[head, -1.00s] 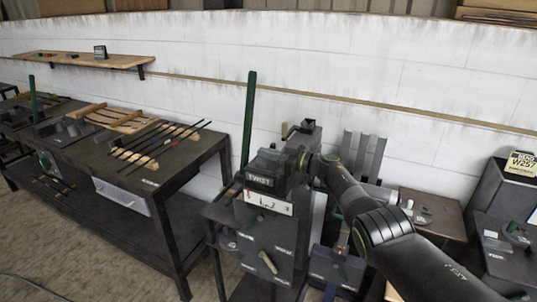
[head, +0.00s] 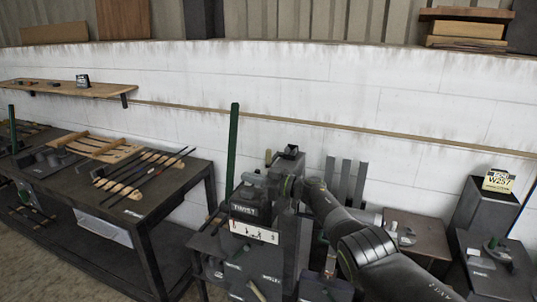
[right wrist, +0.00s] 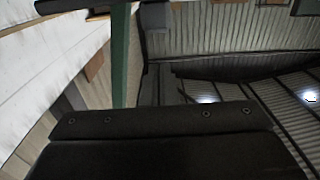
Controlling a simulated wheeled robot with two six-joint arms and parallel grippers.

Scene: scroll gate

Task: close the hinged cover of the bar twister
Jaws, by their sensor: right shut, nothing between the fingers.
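The bar twister (head: 244,210) is a dark machine with a "TWIST" label and a white marked plate (head: 254,232) on its front, in the lower middle of the head view. My right arm reaches in from the lower right. My right gripper (head: 258,185) is shut and empty at the top of the machine, just above the label. It hides part of the top, so I cannot make out the hinged cover's angle. In the right wrist view a dark panel with several bolts (right wrist: 160,122) fills the bottom; I cannot tell whether it is the cover. My left gripper is out of view.
A tall green post (head: 233,150) stands behind the twister. A dark workbench (head: 150,208) with rods and wooden racks is at left. Grey upright bars (head: 345,185) stand behind my arm. Smaller machines and a "W257" sign (head: 498,181) are at right. A white wall closes the back.

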